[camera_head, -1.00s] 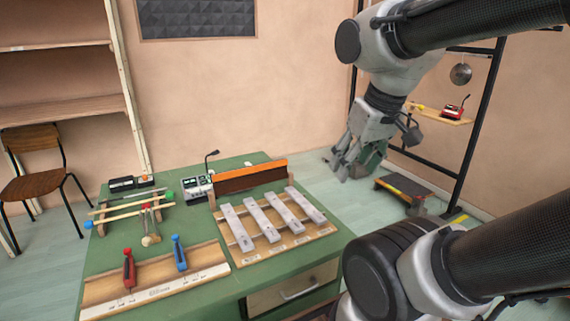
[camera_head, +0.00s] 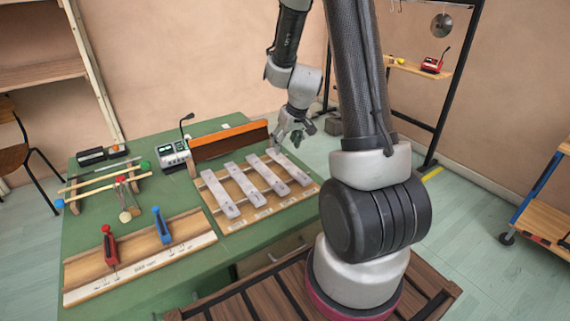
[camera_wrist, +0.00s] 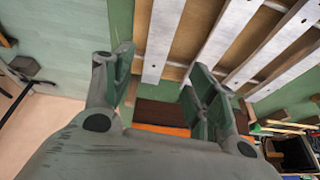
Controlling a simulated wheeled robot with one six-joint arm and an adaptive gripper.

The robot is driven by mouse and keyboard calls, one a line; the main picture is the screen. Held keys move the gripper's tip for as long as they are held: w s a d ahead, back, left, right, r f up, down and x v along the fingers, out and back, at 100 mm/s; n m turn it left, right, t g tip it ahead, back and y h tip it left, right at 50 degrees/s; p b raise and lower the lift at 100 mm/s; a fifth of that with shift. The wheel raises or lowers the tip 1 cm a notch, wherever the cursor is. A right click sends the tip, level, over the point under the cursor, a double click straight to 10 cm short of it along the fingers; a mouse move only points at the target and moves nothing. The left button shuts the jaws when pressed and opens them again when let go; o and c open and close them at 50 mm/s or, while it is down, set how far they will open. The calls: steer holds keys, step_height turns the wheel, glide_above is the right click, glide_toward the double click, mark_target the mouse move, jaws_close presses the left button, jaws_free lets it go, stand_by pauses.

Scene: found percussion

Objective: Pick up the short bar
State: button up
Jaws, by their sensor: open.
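Several pale metal bars lie side by side on a wooden frame (camera_head: 238,226) on the green table. The bar at the right end (camera_head: 288,168) looks the shortest, though perspective makes this hard to judge. My gripper (camera_head: 290,137) is above the far end of that bar, by the orange-edged board. In the wrist view, my open gripper (camera_wrist: 160,72) has its fingers on either side of the line of the end bar (camera_wrist: 162,38). Nothing is between the fingers, and the bar looks apart from them.
The brown board with an orange edge (camera_head: 228,141) stands along the frame's far side. A small device with a thin microphone (camera_head: 173,153) is left of it. Mallets (camera_head: 105,181) and a wooden tray with red and blue tools (camera_head: 140,255) are further left.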

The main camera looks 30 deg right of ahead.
mark_target(280, 157)
steer(key=shift+w+d+n, duration=0.25)
steer(key=shift+n, duration=0.05)
steer(key=shift+w+f, duration=0.15)
steer(key=shift+f, duration=0.2)
steer(key=x, duration=0.7)
steer(key=shift+w+r, duration=0.1)
steer(key=shift+w, duration=0.05)
jaws_close()
steer(key=shift+r, duration=0.15)
step_height(280, 157, up, 10)
